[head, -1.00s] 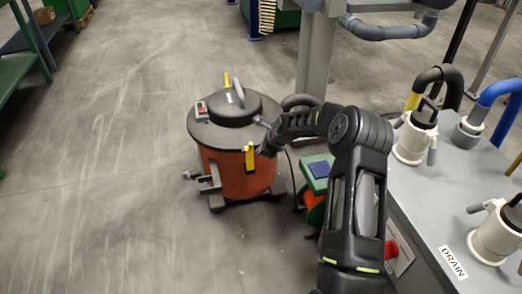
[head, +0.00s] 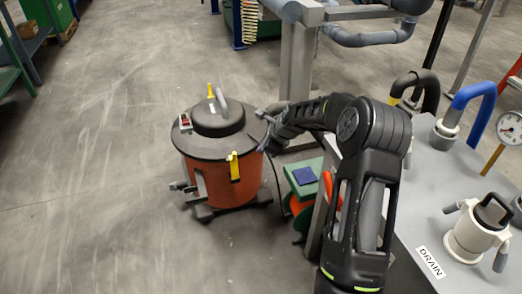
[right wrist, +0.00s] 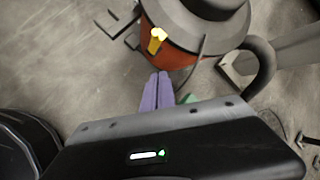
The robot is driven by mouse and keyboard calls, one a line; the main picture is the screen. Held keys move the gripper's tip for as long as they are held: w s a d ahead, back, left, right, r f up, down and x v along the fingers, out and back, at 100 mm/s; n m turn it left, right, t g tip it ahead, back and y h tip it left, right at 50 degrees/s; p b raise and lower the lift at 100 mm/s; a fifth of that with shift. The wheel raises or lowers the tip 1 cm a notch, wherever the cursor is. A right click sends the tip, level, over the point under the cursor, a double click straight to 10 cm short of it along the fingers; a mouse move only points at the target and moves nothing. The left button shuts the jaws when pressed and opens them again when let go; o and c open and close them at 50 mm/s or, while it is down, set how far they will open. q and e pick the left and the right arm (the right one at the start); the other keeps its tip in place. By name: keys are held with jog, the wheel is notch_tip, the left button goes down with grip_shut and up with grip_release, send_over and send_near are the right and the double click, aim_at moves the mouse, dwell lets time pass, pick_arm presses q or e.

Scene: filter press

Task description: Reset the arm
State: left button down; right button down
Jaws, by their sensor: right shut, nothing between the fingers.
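My right arm (head: 365,185) reaches up from the bottom of the head view and bends left at the elbow. Its gripper (head: 264,141) is small and partly hidden beside the right edge of the orange vacuum's dark lid. In the right wrist view, the two lavender fingers (right wrist: 157,90) lie side by side, shut and empty. They point toward the orange drum, and I cannot tell how far apart they are from it. My left gripper is not in view.
The orange vacuum (head: 222,184) stands on the floor with yellow clips. A grey bench (head: 440,187) with hose couplings, a drain label and a gauge (head: 509,128) is on the right. A green box (head: 303,178) sits beside my arm. Floor at left is clear.

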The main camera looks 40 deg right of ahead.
dwell(0.6)
jog(key=s+a+f+n+g+y, duration=0.1)
jog(key=s+a+f+n, duration=0.3)
jog(key=a+f+n, duration=0.45)
jog(key=s+a+f+n, duration=0.5)
jog(key=a+f+n, duration=0.3)
jog(key=a, duration=0.2)
jog(key=s+a+f+n+g+y, duration=0.1)
jog(key=s+a+f+n, duration=0.2)
jog(key=s+a, duration=0.35)
jog(key=s+a+f+n+g+y, duration=0.1)
jog(key=s+a+f+n, duration=0.15)
jog(key=s+a, duration=0.35)
jog(key=s+a+f+n+g+y, duration=0.1)
jog(key=s+a+n+g, duration=0.25)
jog(key=s+a, duration=0.75)
notch_tip(320, 180, up, 17)
jog(key=p, duration=1.7)
jog(key=shift+s+d+r+n, duration=0.2)
jog(key=shift+s+d+n, duration=0.05)
jog(key=shift+d+n, duration=0.1)
jog(key=shift+t, duration=0.25)
